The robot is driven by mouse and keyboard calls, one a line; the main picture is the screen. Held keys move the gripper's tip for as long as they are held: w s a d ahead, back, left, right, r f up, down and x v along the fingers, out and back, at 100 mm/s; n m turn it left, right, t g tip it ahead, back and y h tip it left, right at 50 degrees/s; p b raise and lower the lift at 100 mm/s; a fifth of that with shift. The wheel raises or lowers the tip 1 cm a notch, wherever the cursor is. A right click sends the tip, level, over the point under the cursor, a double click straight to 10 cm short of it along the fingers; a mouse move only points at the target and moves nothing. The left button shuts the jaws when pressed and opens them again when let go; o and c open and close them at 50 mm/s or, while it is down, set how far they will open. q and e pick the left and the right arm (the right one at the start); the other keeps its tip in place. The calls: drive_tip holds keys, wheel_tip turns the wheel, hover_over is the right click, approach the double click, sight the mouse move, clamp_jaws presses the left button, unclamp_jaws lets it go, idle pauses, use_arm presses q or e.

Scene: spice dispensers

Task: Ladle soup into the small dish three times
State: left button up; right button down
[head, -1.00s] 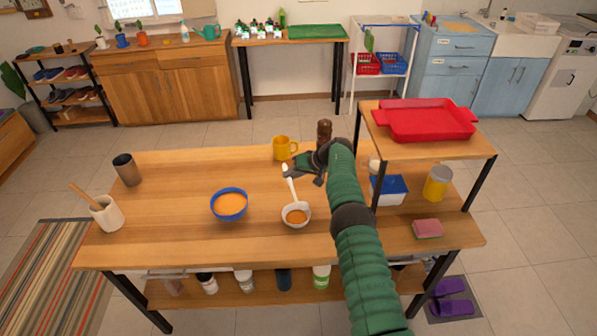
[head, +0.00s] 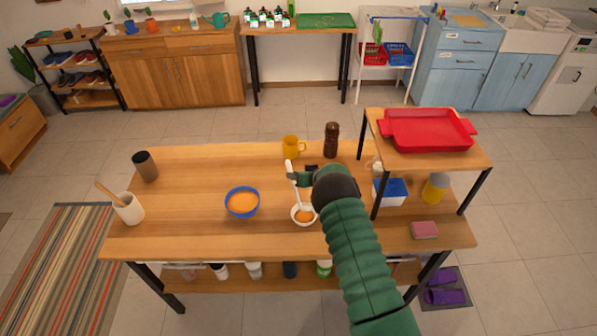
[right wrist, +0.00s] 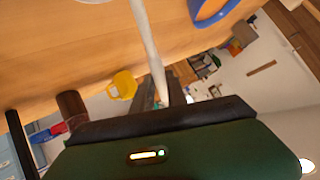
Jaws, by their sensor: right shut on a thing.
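My right gripper (head: 299,179) is shut on the upper part of the white ladle's handle (head: 296,188). The handle slants down to the small white dish (head: 304,222), which holds some orange soup. The ladle's lower end is at the dish; I cannot tell whether it touches it. In the right wrist view, the handle (right wrist: 148,45) runs up out of the picture, and the dish's rim shows at the top edge. The blue bowl (head: 242,203) of orange soup stands left of the dish; its rim (right wrist: 212,14) shows in the wrist view. My left gripper is not in view.
A yellow mug (head: 291,146) and a brown pepper mill (head: 331,140) stand behind my gripper. A raised shelf with a red tray (head: 428,130) stands at the right. A dark cup (head: 145,166) and a utensil crock (head: 128,210) stand at the left. The table's middle left is clear.

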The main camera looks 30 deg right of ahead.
use_arm(q)
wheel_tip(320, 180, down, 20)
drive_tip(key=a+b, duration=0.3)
drive_tip(key=b, duration=1.6)
use_arm(e)
drive_tip(key=s+a+r+n+t+h, duration=0.1)
drive_tip(key=s+a+r+n+t, duration=0.1)
drive_tip(key=s+a+n+t, duration=0.55)
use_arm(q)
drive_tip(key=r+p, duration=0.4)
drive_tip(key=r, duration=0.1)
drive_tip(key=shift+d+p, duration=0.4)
use_arm(e)
drive_tip(key=shift+m+t, duration=0.55)
drive_tip(key=shift+t, duration=0.2)
drive_tip(key=r, duration=0.3)
drive_tip(key=s+r, duration=0.1)
drive_tip(key=r, duration=0.1)
drive_tip(key=shift+s+a, duration=0.1)
drive_tip(key=shift+a, duration=0.25)
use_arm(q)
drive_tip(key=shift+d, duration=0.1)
use_arm(e)
drive_tip(key=shift+d, duration=0.1)
